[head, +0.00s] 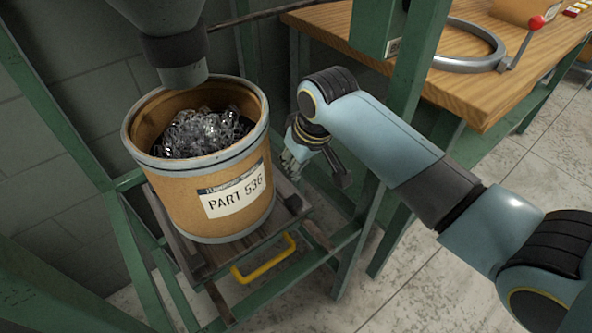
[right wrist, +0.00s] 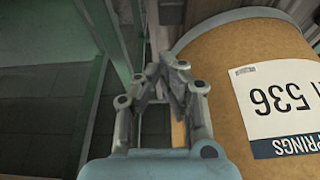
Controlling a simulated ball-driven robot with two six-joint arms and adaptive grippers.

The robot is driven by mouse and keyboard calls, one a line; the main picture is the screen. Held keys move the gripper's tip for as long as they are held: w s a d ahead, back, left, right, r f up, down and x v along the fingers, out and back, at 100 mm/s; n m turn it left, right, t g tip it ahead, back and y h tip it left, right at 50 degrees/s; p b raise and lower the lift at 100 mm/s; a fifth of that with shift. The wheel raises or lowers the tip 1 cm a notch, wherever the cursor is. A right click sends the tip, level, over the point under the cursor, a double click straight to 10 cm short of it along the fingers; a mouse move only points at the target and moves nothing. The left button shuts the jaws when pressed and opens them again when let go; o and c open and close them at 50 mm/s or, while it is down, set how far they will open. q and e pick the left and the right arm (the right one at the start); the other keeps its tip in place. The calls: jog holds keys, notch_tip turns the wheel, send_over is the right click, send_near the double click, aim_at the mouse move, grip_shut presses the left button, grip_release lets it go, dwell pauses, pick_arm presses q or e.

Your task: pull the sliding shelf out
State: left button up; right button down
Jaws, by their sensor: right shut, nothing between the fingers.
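The sliding shelf (head: 190,250) is a dark wooden platform low in a green frame, mostly hidden under a drum. A yellow handle (head: 263,262) sticks out at its front. The brown drum (head: 165,205), labelled PART 536 and filled with metal springs, stands upright on the shelf. My right gripper (head: 290,165) is beside the drum's right side in the head view, behind and above the handle and apart from it. In the right wrist view its fingers (right wrist: 174,75) are shut and empty, with the drum (right wrist: 225,75) close on the right. My left gripper is not in view.
A grey funnel (head: 180,50) hangs over the drum. A green post (head: 412,75) stands behind my right arm. A wooden workbench (head: 475,90) with a metal ring (head: 490,55) is at the upper right. The floor (head: 400,290) in front of the handle looks clear.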

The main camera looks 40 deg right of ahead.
aim_at(287, 187)
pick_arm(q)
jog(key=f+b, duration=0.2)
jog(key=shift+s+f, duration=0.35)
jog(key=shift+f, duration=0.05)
pick_arm(e)
jog(key=x, duration=0.8)
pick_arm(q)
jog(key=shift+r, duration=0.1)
pick_arm(e)
jog(key=shift+s, duration=0.1)
